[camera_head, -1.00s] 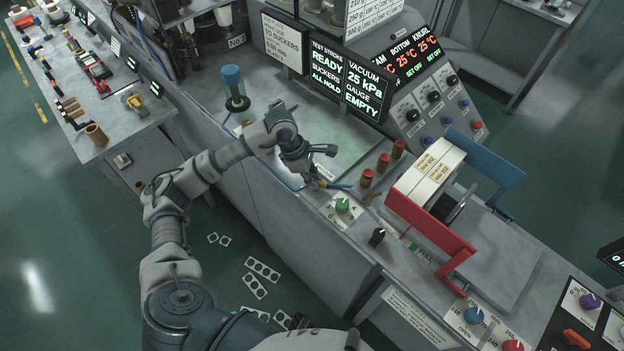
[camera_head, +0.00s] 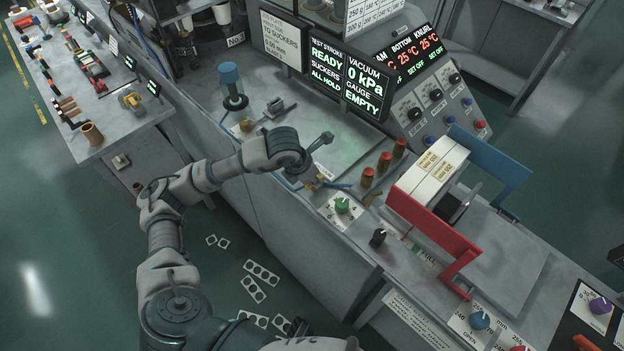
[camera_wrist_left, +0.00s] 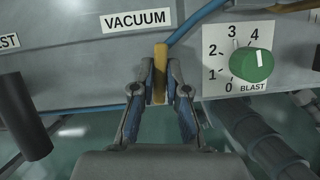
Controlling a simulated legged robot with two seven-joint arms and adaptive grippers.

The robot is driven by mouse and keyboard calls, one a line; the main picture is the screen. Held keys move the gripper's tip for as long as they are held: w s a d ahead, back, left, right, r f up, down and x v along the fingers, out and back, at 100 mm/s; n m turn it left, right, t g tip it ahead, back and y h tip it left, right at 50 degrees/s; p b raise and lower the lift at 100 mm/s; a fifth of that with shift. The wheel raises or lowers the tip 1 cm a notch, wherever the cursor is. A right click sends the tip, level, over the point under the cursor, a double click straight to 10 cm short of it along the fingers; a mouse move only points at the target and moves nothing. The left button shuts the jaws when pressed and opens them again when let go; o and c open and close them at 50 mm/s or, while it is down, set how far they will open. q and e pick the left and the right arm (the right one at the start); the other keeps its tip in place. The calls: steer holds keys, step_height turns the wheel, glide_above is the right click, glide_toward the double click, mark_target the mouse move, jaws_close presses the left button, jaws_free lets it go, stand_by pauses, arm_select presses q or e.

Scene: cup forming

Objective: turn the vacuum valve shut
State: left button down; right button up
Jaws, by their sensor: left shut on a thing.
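The yellow valve lever (camera_wrist_left: 160,68) stands upright in the left wrist view, just right of the VACUUM label (camera_wrist_left: 136,20). My left gripper (camera_wrist_left: 159,82) is shut on it, one finger on each side. In the head view my left wrist reaches over the front edge of the machine and hides most of the valve and the fingers. The vacuum display (camera_head: 362,87) reads 0 kPa, with the gauge marked EMPTY. My right gripper is in neither view.
A green BLAST knob (camera_wrist_left: 251,65) sits close right of the lever. A blue hose (camera_wrist_left: 193,22) runs behind the lever. Red-brown cylinders (camera_head: 367,177) and a black knob (camera_head: 378,237) stand further right. A blue-capped cylinder (camera_head: 232,85) stands at the back left.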

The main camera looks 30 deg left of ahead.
arm_select(q)
steer(key=shift+w+r+n+y, duration=0.1)
steer(key=shift+r+n+y, duration=0.15)
steer(key=shift+n, duration=0.45)
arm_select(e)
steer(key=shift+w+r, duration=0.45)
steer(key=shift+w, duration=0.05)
arm_select(q)
steer(key=c, duration=1.2)
jaws_free()
steer(key=shift+w+f, duration=0.1)
steer(key=shift+f, duration=0.05)
steer(key=v, duration=1.1)
steer(key=shift+s+r, duration=0.3)
steer(key=shift+r, duration=0.05)
